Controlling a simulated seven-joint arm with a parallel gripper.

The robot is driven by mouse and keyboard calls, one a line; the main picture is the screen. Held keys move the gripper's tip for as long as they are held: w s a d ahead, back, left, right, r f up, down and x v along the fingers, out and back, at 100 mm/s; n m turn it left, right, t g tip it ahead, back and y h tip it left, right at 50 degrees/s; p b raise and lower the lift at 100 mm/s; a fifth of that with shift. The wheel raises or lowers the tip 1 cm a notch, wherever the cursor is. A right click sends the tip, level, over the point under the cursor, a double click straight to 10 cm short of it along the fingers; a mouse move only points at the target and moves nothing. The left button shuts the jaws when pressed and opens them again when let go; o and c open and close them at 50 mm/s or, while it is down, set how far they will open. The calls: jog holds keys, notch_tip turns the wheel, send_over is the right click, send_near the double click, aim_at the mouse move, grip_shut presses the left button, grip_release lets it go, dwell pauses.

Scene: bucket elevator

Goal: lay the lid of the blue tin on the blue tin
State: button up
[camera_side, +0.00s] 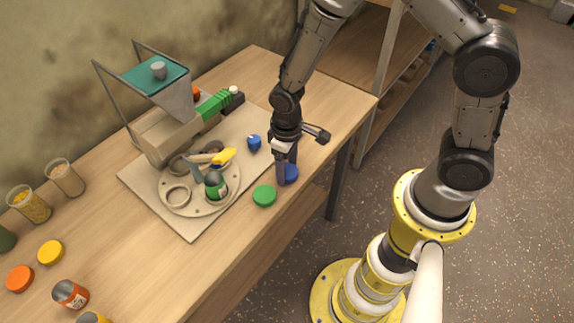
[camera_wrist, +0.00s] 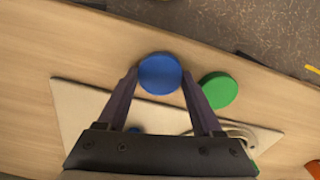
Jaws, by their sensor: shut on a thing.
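The lid of the blue tin, a round blue disc, is between the fingers of my gripper (camera_side: 286,171) at the table's front edge. The blue lid (camera_side: 291,174) is partly hidden by a finger in the side view. In the wrist view, the fingertips of my gripper (camera_wrist: 160,75) touch the blue lid (camera_wrist: 160,73) on both sides. A small blue object, seemingly the blue tin (camera_side: 253,142), stands on the pale board behind my gripper. A bit of blue also shows between the fingers in the wrist view (camera_wrist: 134,130).
A green lid (camera_side: 264,195) lies close beside the blue lid. The board (camera_side: 190,228) carries a round plate with a green tin (camera_side: 214,184) and a hopper machine (camera_side: 165,92). An orange tin (camera_side: 70,294), loose lids and jars stand at left.

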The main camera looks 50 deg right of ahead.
jog(key=shift+f, duration=0.15)
jog(key=o, duration=1.3)
notch_tip(320, 180, up, 11)
notch_tip(320, 180, up, 12)
jog(key=m+t, duration=0.1)
jog(key=t, duration=0.2)
send_over(287, 171)
jog(key=s+d, duration=0.4)
jog(key=s, duration=0.2)
jog(key=s+d+r+t, duration=0.1)
jog(key=s, duration=0.2)
jog(key=s+d+r+m, duration=0.1)
jog(key=s+r, duration=0.1)
jog(key=s, duration=0.2)
jog(key=s+d+r+t, duration=0.1)
jog(key=s+r, duration=0.1)
jog(key=s, duration=0.1)
jog(key=shift+s+d+t, duration=0.25)
jog(key=shift+d+t, duration=0.05)
